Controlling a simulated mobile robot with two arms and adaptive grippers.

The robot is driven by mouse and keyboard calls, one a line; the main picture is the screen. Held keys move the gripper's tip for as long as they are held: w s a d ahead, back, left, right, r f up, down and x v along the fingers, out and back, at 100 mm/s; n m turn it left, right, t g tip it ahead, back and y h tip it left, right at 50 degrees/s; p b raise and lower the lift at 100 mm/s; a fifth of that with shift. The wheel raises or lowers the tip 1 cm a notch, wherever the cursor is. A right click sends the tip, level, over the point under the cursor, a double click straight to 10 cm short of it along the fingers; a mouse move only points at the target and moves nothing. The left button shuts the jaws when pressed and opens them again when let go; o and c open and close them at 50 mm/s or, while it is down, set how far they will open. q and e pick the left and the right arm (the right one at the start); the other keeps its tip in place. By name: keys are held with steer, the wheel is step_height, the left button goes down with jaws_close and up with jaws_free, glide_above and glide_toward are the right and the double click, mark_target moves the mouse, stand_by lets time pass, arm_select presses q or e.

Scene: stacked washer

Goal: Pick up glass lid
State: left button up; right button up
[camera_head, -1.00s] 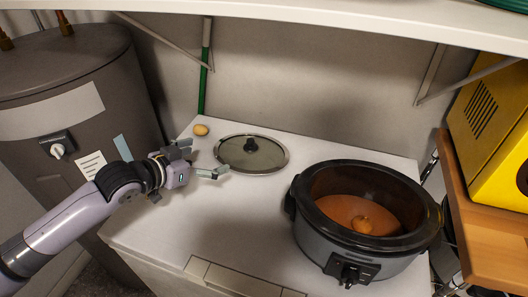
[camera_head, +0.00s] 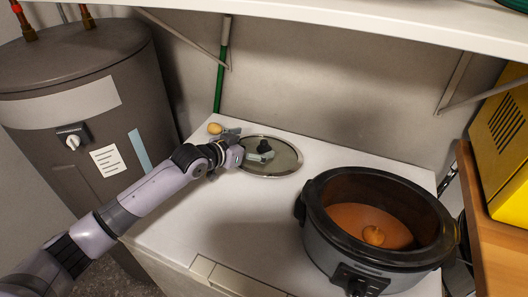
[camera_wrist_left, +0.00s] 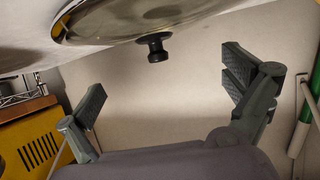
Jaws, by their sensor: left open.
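The glass lid (camera_head: 285,162) is round and see-through with a metal rim and a black knob (camera_head: 265,147). It lies flat on the white washer top, left of the slow cooker. My left gripper (camera_head: 246,143) is at the lid's left side, its open fingers pointing toward the knob. In the left wrist view, the lid (camera_wrist_left: 95,22) and its knob (camera_wrist_left: 157,50) are at the top. The open fingers (camera_wrist_left: 166,100) are spread on either side, with nothing held between them. Whether either finger touches the lid cannot be told. My right gripper is not in view.
A black and grey slow cooker (camera_head: 328,232), open, holds orange-brown liquid and a round yellowish item. A small potato-like item (camera_head: 214,128) lies behind the gripper. A water heater (camera_head: 90,95) stands left. A shelf (camera_head: 330,22) hangs overhead. The washer top's front is clear.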

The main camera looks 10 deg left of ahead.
mark_target(263, 143)
arm_select(q)
steer(key=x, duration=0.2)
steer(key=p+x, duration=0.1)
steer(key=x, duration=0.2)
steer(key=shift+d+f, duration=0.1)
steer(key=shift+d, duration=0.2)
steer(key=shift+s, duration=0.1)
steer(key=shift+c, duration=0.5)
